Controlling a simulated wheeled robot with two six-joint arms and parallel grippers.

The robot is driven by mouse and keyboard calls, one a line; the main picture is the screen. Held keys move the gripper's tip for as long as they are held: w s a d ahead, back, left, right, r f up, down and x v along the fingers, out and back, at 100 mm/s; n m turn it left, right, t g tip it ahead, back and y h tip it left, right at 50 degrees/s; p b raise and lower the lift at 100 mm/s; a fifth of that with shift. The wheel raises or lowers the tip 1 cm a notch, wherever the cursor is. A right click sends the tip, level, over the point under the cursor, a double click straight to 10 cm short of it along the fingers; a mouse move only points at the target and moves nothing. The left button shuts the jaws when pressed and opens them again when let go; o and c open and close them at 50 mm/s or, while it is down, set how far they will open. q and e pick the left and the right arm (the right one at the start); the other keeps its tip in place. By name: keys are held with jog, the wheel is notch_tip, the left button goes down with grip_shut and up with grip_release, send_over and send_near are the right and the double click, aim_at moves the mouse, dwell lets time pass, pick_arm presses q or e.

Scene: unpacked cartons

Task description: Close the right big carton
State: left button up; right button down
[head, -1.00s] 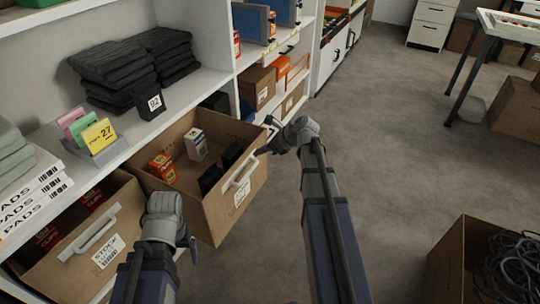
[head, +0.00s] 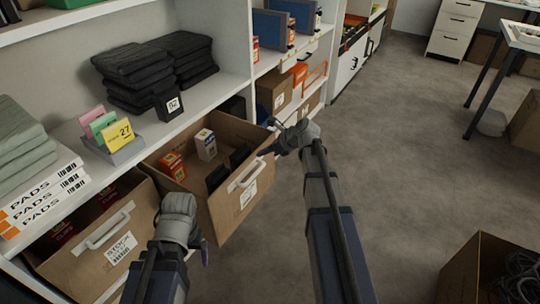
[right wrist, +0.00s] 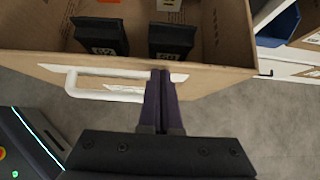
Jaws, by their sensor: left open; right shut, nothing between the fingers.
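The right big carton (head: 224,207) is a brown open box pulled partly out of the lower shelf, with a white handle (head: 247,176) and a label on its front. Inside it are small orange and white boxes and dark items. My right gripper (head: 268,151) is shut and empty at the carton's front right edge. In the right wrist view, the shut fingers (right wrist: 160,98) overlap the front panel just right of the handle; I cannot tell if they touch. My left gripper (head: 200,250) is in front of the carton's lower left; its fingers are mostly hidden by the hand.
Another brown carton (head: 85,268) with a white handle sits to the left on the same shelf. The upper shelf holds dark folded cloths (head: 150,62) and a card holder (head: 118,148). An open carton with cables (head: 490,270) stands at lower right. The grey floor (head: 400,150) between is clear.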

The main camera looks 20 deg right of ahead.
jog(key=w+a, duration=1.4)
jog(key=w, duration=0.4)
jog(key=shift+w, duration=0.15)
jog(key=shift+w+a+r, duration=0.1)
jog(key=shift+a, duration=0.1)
jog(key=s+d+r+p, duration=0.7)
jog(key=s, duration=0.2)
jog(key=shift+s+d, duration=0.15)
jog(key=shift+f, duration=0.1)
